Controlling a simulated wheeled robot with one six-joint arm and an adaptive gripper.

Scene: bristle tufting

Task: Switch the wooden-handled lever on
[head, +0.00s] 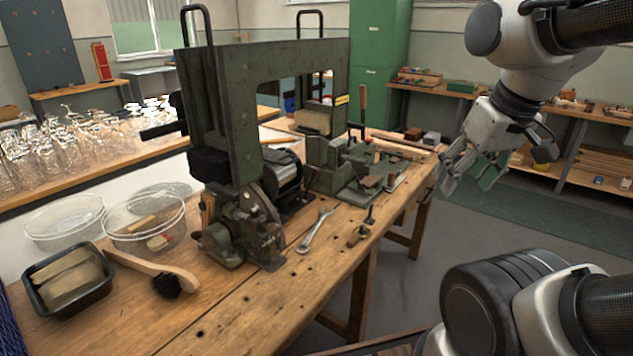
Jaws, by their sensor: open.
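The wooden-handled lever (362,104) stands about upright on the green machine fixture (325,157) in the middle of the bench. Its wooden grip is at the top and its foot is partly hidden among the machine parts. I cannot tell from its pose whether it is on or off. My gripper (468,180) is at the right, past the bench's right edge, pointing down and to the left. It is open and empty, well apart from the lever.
A tall green machine frame (237,115) stands left of the lever. Open floor lies to the bench's right.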

